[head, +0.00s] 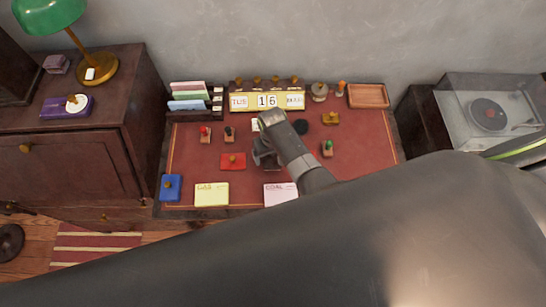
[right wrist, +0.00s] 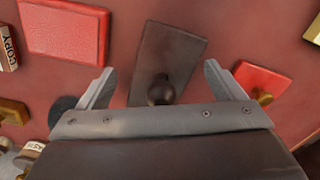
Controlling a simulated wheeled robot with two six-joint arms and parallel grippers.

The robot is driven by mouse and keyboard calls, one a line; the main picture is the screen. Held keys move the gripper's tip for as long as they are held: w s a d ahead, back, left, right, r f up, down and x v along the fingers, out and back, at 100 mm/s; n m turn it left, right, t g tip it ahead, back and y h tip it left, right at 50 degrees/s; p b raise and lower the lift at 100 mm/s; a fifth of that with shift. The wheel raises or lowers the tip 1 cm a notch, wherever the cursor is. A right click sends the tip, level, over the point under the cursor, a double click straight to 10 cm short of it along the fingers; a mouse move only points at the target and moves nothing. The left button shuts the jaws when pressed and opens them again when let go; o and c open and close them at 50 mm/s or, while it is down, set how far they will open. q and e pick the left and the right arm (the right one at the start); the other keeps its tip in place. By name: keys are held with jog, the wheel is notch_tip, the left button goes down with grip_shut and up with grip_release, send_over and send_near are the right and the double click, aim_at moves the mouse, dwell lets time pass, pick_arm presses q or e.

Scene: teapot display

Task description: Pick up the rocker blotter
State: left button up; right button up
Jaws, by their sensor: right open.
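The rocker blotter appears to be the dark brown rectangular block with a round dark knob (right wrist: 168,55) in the right wrist view. It lies on the red desk top (head: 190,146), slightly tilted in that picture. My right gripper (right wrist: 158,72) is open, with one finger on each side of the block's near end and the knob between them. I cannot tell whether the fingers touch it. In the head view my right gripper (head: 264,155) is over the middle of the desk and hides most of the block. My left gripper is not in view.
A red block with a brass knob (head: 232,161) lies close left of the gripper. A flat red pad (right wrist: 65,28) and a black round thing (head: 300,127) are nearby. Stamps (head: 205,133), a calendar (head: 267,101) and cards (head: 212,194) surround the area.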

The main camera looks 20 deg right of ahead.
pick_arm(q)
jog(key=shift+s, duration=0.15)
pick_arm(e)
jog(key=shift+w+a, duration=0.1)
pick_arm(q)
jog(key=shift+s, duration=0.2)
pick_arm(e)
jog(key=c, duration=1.4)
jog(key=shift+r, duration=0.1)
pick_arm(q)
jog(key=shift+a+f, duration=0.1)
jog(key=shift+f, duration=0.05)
pick_arm(e)
jog(key=shift+r, duration=4.95)
